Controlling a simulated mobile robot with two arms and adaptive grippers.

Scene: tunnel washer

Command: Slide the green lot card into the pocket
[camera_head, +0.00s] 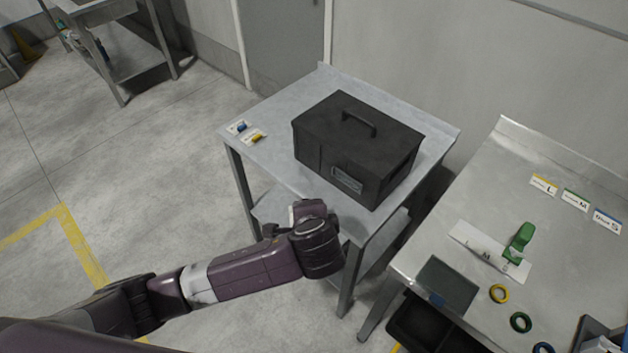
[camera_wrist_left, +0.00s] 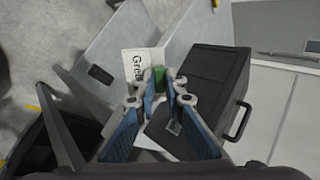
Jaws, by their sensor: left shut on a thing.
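The green lot card (camera_wrist_left: 142,66) is white with printed text starting "Gre" and a green tab. My left gripper (camera_wrist_left: 160,92) is shut on it at the green part in the left wrist view. In the head view my left gripper (camera_head: 283,222) is in front of the table with the black box (camera_head: 335,129); only a pale sliver of the card shows there. The pocket (camera_head: 347,180) is a clear-looking holder on the box's front face, apart from the card. It shows partly beside the fingers in the wrist view (camera_wrist_left: 174,127). My right gripper is not in view.
A metal bench (camera_head: 475,190) at right carries size cards, a green clip-like object (camera_head: 519,243) and coloured rings. Open floor lies at left.

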